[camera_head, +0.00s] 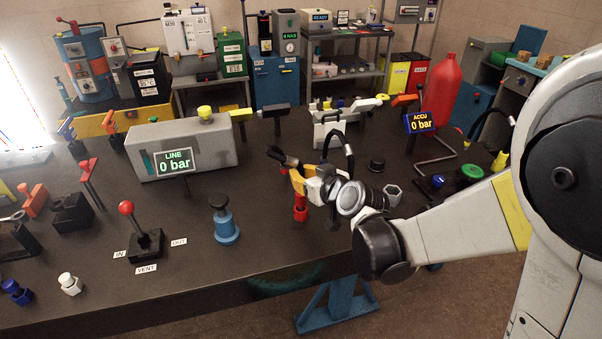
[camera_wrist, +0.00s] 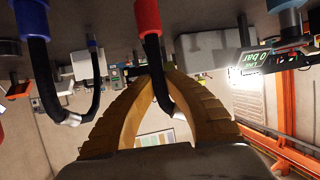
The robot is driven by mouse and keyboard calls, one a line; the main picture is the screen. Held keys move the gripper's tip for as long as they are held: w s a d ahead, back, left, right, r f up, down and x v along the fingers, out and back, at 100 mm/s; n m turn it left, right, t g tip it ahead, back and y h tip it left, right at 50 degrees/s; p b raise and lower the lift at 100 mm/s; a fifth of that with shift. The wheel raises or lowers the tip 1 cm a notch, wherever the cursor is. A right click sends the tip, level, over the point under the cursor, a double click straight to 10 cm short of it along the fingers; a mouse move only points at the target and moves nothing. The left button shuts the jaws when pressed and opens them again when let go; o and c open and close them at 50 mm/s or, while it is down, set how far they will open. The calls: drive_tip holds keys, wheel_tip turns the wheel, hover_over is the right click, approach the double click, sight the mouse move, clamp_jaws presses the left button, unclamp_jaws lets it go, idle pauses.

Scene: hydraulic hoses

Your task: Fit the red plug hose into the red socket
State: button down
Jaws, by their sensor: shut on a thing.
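The red plug hose shows in the wrist view as a red cylinder (camera_wrist: 147,16) with a black hose bending away from it between my fingers. My gripper (camera_wrist: 158,72) has its yellow fingers shut on this hose, close behind the red part. In the head view my gripper (camera_head: 298,180) is above the dark bench near its front edge, with a red cylinder (camera_head: 300,203) directly below the fingers. I cannot tell where the red plug ends and whether a red socket is under it; the red plug's lower end is cut off in the wrist view.
A grey box with the LINE 0 bar display (camera_head: 178,160) stands left of my gripper. A blue cylinder with a black knob (camera_head: 224,222) and a red-knobbed lever (camera_head: 144,240) are nearer the front. A blue plug with a black hose (camera_wrist: 33,18) hangs beside the red one in the wrist view.

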drive_tip(key=shift+f+b, duration=0.75)
drive_tip(key=shift+f, duration=0.15)
drive_tip(key=c, duration=1.4)
unclamp_jaws()
drive_tip(key=shift+r, duration=0.1)
drive_tip(key=shift+s, duration=0.1)
drive_tip(key=v, duration=1.1)
drive_tip(key=shift+s+d+r, duration=0.25)
drive_tip(key=shift+s, duration=0.05)
drive_tip(key=s+d+m+g+h, duration=0.1)
drive_tip(key=s+d+h, duration=0.1)
drive_tip(key=s+d, duration=0.2)
drive_tip(key=s+d+f+m+g+h, duration=0.1)
drive_tip(key=s+d+m+g+h, duration=0.1)
drive_tip(key=s+d, duration=0.2)
drive_tip(key=s+d+f+m+g+h, duration=0.1)
drive_tip(key=s+d+m+g+h, duration=0.1)
drive_tip(key=s+d, duration=0.3)
drive_tip(key=shift+s+f, duration=0.15)
drive_tip(key=shift+s, duration=0.9)
drive_tip(key=shift+s+f, duration=0.1)
drive_tip(key=shift+s, duration=0.95)
